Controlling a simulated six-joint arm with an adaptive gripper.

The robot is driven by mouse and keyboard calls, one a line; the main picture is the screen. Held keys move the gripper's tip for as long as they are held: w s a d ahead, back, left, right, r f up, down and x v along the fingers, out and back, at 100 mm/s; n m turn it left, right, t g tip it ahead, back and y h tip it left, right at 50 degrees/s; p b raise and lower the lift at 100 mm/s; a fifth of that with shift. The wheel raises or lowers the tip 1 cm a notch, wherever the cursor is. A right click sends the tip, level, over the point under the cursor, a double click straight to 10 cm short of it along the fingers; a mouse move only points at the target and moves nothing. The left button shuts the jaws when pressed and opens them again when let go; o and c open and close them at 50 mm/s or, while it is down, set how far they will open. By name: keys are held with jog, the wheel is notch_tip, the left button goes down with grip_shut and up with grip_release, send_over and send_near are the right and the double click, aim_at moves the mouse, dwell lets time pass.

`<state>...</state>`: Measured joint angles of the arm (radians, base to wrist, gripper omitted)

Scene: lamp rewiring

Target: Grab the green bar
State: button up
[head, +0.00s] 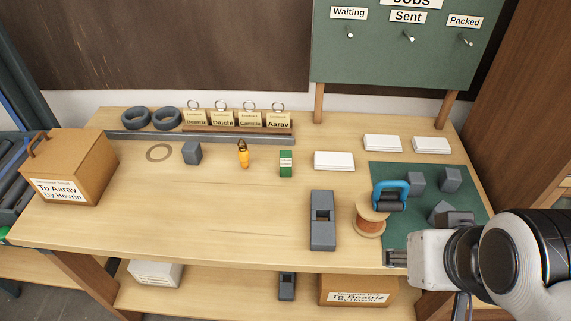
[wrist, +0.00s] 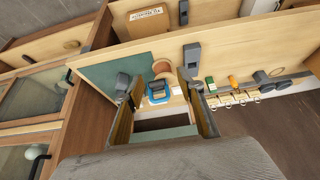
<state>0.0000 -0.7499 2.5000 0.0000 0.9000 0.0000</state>
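A small green block with a white label (head: 286,163) stands upright near the middle of the table. It also shows in the wrist view (wrist: 210,83), right of my fingers. Another green piece (head: 4,231) shows at the far left edge, by the rack of dark bars; it is cut off, so its shape is unclear. My gripper (head: 397,258) is over the front right of the table, by the green mat's front edge, far from both. In the wrist view its two fingers (wrist: 160,88) stand wide apart. I see nothing held between them.
The green mat (head: 400,225) bears grey blocks. A grey block (head: 322,222) and white stack (head: 334,161) lie nearby. Wooden box (head: 85,165) stands left. The front middle is clear.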

aim_at(285, 160)
jog(key=shift+o, duration=0.7)
jog(key=shift+w, duration=0.1)
jog(key=w+a+f+t+y, duration=0.1)
jog(key=w+a+f+t, duration=0.1)
jog(key=w+a, duration=0.7)
jog(key=w+a+f+t+y, duration=0.2)
jog(key=w+a, duration=0.2)
jog(key=w, duration=0.9)
jog(key=shift+w+a+f+n+t+h, duration=0.15)
jog(key=shift+w+a+f+t+h, duration=0.35)
jog(key=shift+w+a+f, duration=1.2)
jog(key=shift+w+a+f+n+t+h, duration=0.15)
jog(key=shift+w+a+f+t, duration=0.7)
jog(key=shift+w+f, duration=0.95)
jog(key=shift+w+a+f+n+t+h, duration=0.1)
jog(key=shift+w+a+f+t+h, duration=0.35)
jog(key=shift+w+a+f, duration=1.35)
jog(key=shift+s+d+f, duration=0.45)
jog(key=shift+s+f, duration=0.05)
jog(key=shift+s, duration=0.05)
jog(key=shift+x, duration=1.2)
